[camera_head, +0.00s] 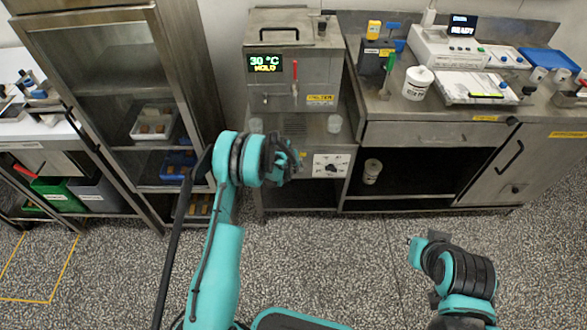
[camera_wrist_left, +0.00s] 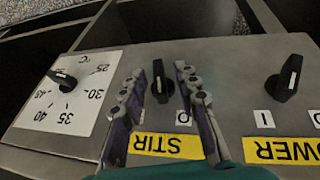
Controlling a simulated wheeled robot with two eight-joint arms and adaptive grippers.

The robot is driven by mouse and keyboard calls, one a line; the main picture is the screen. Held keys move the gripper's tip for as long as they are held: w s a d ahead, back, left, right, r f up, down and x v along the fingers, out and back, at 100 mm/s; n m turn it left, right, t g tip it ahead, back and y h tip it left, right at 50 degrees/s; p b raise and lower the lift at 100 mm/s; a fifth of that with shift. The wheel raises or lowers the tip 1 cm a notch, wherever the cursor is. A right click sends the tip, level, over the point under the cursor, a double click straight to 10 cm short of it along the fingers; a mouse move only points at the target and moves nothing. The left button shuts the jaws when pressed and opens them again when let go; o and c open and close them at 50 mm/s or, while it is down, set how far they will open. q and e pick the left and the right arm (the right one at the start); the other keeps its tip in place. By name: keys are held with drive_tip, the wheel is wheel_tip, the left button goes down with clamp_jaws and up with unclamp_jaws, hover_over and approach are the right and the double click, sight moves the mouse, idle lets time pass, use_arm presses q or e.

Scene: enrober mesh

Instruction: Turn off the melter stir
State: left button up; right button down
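The steel melter (camera_head: 272,85) stands at the back, its display (camera_head: 278,64) reading 30 °C and HOLD. The black STIR knob (camera_wrist_left: 159,82) shows in the left wrist view above its upside-down yellow STIR label (camera_wrist_left: 168,146). Its white mark runs roughly up and down in that view. An O label (camera_wrist_left: 184,117) is beside it. My left gripper (camera_head: 287,158) is at the melter's lower front and hides this knob in the head view. Its fingers (camera_wrist_left: 162,95) are open on either side of the knob, with gaps showing. My right gripper (camera_head: 415,248) is low above the floor, its fingers unclear.
The black POWER knob (camera_wrist_left: 284,80) is right of the STIR knob in the wrist view. A temperature dial (camera_wrist_left: 65,92) is on the left; it also shows in the head view (camera_head: 331,166). A steel cabinet (camera_head: 118,70) and a counter (camera_head: 460,105) flank the melter.

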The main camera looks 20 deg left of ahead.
use_arm(q)
clamp_jaws()
drive_tip(key=shift+a+n+h, duration=0.2)
drive_tip(key=shift+n+h, duration=0.1)
drive_tip(key=shift+h, duration=0.6)
drive_tip(key=shift+d+t+h, duration=0.1)
drive_tip(key=shift+t+h, duration=0.5)
drive_tip(key=shift+h, duration=0.3)
drive_tip(key=shift+o, duration=0.6)
unclamp_jaws()
